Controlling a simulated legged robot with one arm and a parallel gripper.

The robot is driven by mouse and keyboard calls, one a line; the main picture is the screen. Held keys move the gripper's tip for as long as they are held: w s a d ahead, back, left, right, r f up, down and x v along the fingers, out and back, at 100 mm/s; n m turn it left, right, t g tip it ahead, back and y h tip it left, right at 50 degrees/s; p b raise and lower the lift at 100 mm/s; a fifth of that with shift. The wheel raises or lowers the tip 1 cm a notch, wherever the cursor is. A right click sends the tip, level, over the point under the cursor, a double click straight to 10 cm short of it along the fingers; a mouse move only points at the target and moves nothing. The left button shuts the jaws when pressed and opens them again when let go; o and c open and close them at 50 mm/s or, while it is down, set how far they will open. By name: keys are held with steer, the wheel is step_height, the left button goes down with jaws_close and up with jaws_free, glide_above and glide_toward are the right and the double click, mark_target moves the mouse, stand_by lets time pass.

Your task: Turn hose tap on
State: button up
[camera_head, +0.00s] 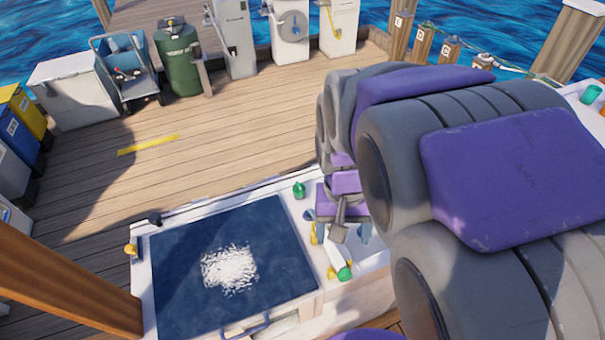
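I cannot pick out the hose tap with certainty. At the far edge of the dock stands a white pedestal (291,44) with a round grey reel-like part on its front. To its right is another white pedestal (338,38) with a yellow hose-like strip. My gripper (338,236) is at the lower centre, below my large grey and purple arm, over the right end of a white counter. It is far from both pedestals. Its fingers are small and partly hidden, so I cannot tell whether they are open or shut.
The counter holds a dark blue basin (190,285) with a white patch, a green bottle (299,190) and a white bottle with a green cap (341,262). A green barrel (179,62), a cart (128,72) and bins line the back left.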

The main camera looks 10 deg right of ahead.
steer(key=w+a+m+p, duration=0.1)
steer(key=w+a, duration=0.1)
steer(key=w, duration=0.7)
steer(key=m+t+p, duration=0.1)
steer(key=m+p, duration=0.2)
steer(key=p, duration=0.1)
glide_above(299, 186)
step_height(299, 186, down, 11)
steer(key=f+b, duration=0.1)
steer(key=f, duration=0.7)
steer(key=f+b, duration=0.2)
steer(key=f, duration=0.6)
steer(key=shift+w+a+f, duration=0.1)
steer(key=shift+a+f, duration=0.1)
steer(key=shift+f, duration=0.15)
steer(key=shift+d+f, duration=0.2)
steer(key=shift+d, duration=0.25)
steer(key=shift+a, duration=0.45)
steer(key=c, duration=0.4)
steer(key=shift+d+r, duration=0.1)
steer(key=shift+d, duration=0.05)
steer(key=c, duration=0.6)
